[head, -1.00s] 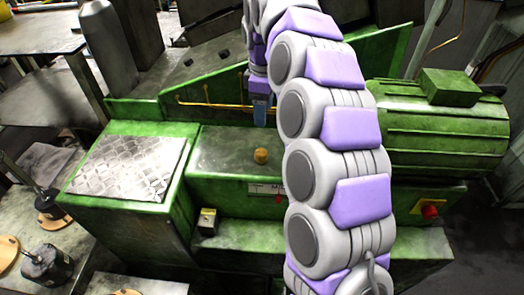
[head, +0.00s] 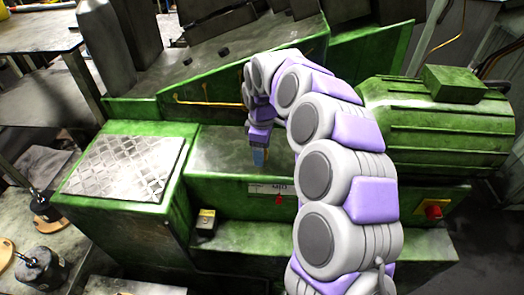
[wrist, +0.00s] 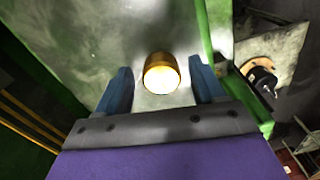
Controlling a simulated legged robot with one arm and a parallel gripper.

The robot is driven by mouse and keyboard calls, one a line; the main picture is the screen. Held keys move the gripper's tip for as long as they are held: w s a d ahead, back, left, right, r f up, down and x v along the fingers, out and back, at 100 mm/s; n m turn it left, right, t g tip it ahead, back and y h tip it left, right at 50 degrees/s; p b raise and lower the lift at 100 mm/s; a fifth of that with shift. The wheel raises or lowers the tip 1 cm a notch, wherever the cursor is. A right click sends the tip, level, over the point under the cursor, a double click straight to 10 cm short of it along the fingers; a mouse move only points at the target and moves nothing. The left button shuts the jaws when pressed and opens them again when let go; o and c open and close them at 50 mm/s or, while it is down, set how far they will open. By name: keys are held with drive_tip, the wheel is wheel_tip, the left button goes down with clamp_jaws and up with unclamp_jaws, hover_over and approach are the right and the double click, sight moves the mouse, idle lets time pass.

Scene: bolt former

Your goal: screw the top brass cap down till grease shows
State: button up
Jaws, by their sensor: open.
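The brass cap (wrist: 161,74) shows in the wrist view as a short gold cylinder with a bright, pale end, on a grey-green surface. My gripper (wrist: 159,70) is open, with one blue finger on each side of the cap in the picture. A gap shows between the cap and each finger, and no contact is seen. In the head view my gripper (head: 259,158) points down at the green machine's top and hides the cap. I cannot tell how far down the fingers reach along the cap. No grease is seen.
A diamond-plate cover (head: 125,168) lies left of the cap's deck. A brass pipe (head: 210,102) runs behind it. A green ribbed motor (head: 440,128) stands at the right. A small box (head: 206,219) and a red button (head: 433,211) are on the front.

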drive_tip(key=shift+a+f, duration=0.15)
drive_tip(key=shift+f, duration=0.05)
drive_tip(key=c, duration=1.1)
